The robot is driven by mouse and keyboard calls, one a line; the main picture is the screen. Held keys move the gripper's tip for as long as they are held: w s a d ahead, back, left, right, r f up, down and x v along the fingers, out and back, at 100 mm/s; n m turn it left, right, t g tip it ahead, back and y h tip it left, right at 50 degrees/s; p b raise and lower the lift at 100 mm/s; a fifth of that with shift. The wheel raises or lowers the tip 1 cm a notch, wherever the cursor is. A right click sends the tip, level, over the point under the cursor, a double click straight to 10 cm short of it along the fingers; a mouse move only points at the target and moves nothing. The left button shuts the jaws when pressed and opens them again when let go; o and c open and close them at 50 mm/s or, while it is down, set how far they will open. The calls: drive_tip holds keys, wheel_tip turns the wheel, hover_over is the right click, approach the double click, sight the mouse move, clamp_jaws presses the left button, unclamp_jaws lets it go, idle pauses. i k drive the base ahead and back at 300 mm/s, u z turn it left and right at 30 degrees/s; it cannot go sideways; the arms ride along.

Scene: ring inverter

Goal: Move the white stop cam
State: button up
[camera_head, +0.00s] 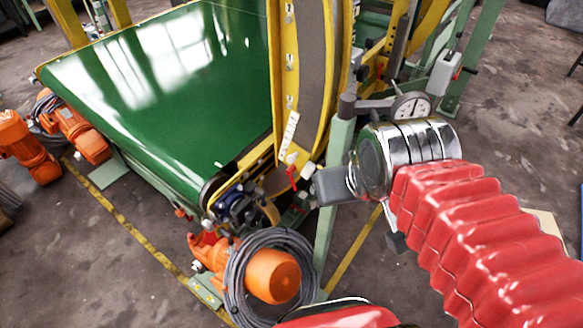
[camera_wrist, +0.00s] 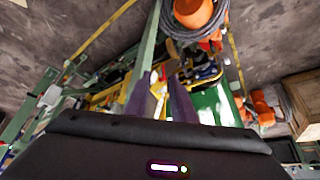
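A small white piece (camera_head: 307,171), which may be the stop cam, sits at the lower end of the yellow curved frame, beside a red lever (camera_head: 291,173). Another white piece (camera_head: 291,158) is just up and left of it. My gripper (camera_head: 312,190) comes in from the right, close to these pieces; its fingertips are hard to make out there. In the wrist view my gripper (camera_wrist: 159,84) shows two dark fingers apart, with a small pale part (camera_wrist: 154,77) seen between them. I cannot tell whether the fingers touch anything.
A green conveyor belt (camera_head: 170,85) fills the left. The yellow curved frame (camera_head: 333,90) rises behind the pieces. A green post (camera_head: 333,225) and a dial gauge (camera_head: 411,106) stand close to my arm. An orange motor (camera_head: 272,276) with coiled cable is below.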

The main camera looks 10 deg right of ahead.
sight(296, 155)
drive_tip(key=z, duration=0.05)
drive_tip(key=k, duration=0.45)
drive_tip(key=u, duration=1.55)
drive_tip(key=i, duration=0.7)
drive_tip(key=u, duration=0.7)
